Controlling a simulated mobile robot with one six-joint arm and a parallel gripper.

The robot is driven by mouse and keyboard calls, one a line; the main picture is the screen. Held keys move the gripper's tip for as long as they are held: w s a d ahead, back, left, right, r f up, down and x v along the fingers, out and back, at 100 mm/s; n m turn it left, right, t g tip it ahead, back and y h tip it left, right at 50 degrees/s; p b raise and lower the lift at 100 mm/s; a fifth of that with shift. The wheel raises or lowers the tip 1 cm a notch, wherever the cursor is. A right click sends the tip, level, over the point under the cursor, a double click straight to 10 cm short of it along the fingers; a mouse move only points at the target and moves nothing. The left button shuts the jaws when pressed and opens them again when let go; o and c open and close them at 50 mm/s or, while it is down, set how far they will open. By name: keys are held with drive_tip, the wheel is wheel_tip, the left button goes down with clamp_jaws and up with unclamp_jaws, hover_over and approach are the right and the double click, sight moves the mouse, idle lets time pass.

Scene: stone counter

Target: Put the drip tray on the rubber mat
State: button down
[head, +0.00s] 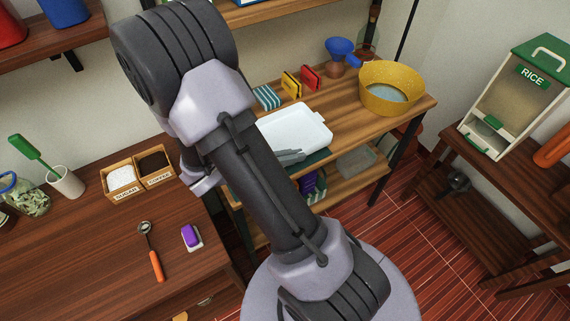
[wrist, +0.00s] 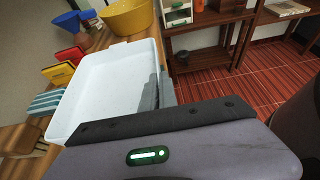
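The drip tray (head: 300,124) is a white, shallow rectangular tray with raised walls, over the wooden shelf table at the back; it also shows in the wrist view (wrist: 108,82). A dark teal flat piece, seemingly the rubber mat (head: 318,157), shows under its front edge; most of it is hidden by the tray and my arm. I cannot tell whether the tray rests on it or hangs just above. My gripper (head: 290,156) is at the tray's near wall. In the wrist view its grey fingers (wrist: 158,92) are close together, one on each side of that wall.
A yellow basin (head: 388,88), blue funnel (head: 341,50), red and yellow boxes (head: 291,83) and a striped cloth (head: 266,97) crowd the table's back and right. The brown counter (head: 90,250) at left holds a scoop (head: 151,252) and a purple-topped sponge (head: 190,236).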

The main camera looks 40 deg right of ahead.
drive_tip(key=shift+w+a+f, duration=0.15)
drive_tip(key=shift+w+a, duration=0.55)
drive_tip(key=shift+w, duration=0.05)
drive_tip(key=f+b, duration=0.1)
drive_tip(key=f, duration=0.1)
drive_tip(key=f+b, duration=0.1)
drive_tip(key=b, duration=0.1)
drive_tip(key=shift+w+a+f, duration=0.1)
drive_tip(key=shift+w+f, duration=0.1)
drive_tip(key=shift+f, duration=0.2)
drive_tip(key=shift+r, duration=0.2)
drive_tip(key=c, duration=2)
unclamp_jaws()
drive_tip(key=shift+f, duration=0.25)
drive_tip(key=o, duration=0.3)
